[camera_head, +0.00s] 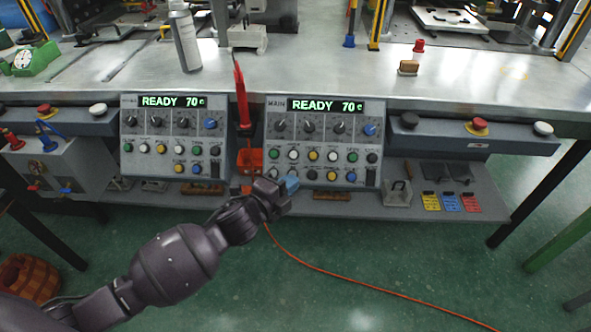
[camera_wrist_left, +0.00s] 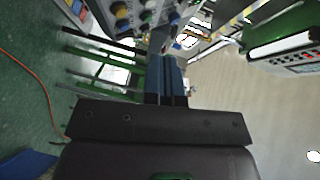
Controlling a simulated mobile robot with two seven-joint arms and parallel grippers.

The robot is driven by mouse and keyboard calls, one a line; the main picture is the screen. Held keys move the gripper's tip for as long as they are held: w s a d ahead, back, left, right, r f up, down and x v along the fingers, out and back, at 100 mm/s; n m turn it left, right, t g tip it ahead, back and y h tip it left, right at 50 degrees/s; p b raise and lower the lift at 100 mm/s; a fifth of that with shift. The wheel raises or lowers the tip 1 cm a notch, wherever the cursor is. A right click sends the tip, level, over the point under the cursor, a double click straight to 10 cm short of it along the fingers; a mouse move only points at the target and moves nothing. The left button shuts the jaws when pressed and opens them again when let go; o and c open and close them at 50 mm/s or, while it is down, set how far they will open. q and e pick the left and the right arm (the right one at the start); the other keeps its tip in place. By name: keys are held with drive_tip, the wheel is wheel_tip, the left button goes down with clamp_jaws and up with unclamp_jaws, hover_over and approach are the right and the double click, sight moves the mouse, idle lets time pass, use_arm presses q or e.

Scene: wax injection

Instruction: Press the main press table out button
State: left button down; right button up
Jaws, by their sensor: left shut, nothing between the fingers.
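The main press control panel (camera_head: 325,110) is a grey box with a lit display reading "READY 70", black knobs, one blue knob, and rows of coloured buttons (camera_head: 313,155). The small button labels are too blurred to read, so I cannot tell which one is table out. My left gripper (camera_head: 290,185) is shut and empty, its blue fingertips at the lower left edge of this panel. Its fingers also show in the left wrist view (camera_wrist_left: 168,78), with part of a button panel (camera_wrist_left: 135,14) at the top. I cannot tell whether the fingertips touch the panel. My right gripper is not in view.
A second, similar panel (camera_head: 173,120) stands to the left. A red pointed tool (camera_head: 241,98) stands between the panels. Red stop buttons (camera_head: 477,126) sit under the metal tabletop (camera_head: 300,72). An orange cable (camera_head: 345,278) lies on the green floor.

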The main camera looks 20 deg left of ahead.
use_arm(q)
drive_tip(key=shift+f, duration=0.1)
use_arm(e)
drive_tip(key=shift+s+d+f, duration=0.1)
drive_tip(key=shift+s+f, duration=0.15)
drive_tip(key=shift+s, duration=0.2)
use_arm(q)
drive_tip(key=w+a+f+b, duration=0.2)
drive_tip(key=w+f+b, duration=0.2)
drive_tip(key=w+f, duration=0.1)
drive_tip(key=shift+w+f+b, duration=0.3)
drive_tip(key=shift+w+b, duration=0.1)
drive_tip(key=shift+w, duration=0.4)
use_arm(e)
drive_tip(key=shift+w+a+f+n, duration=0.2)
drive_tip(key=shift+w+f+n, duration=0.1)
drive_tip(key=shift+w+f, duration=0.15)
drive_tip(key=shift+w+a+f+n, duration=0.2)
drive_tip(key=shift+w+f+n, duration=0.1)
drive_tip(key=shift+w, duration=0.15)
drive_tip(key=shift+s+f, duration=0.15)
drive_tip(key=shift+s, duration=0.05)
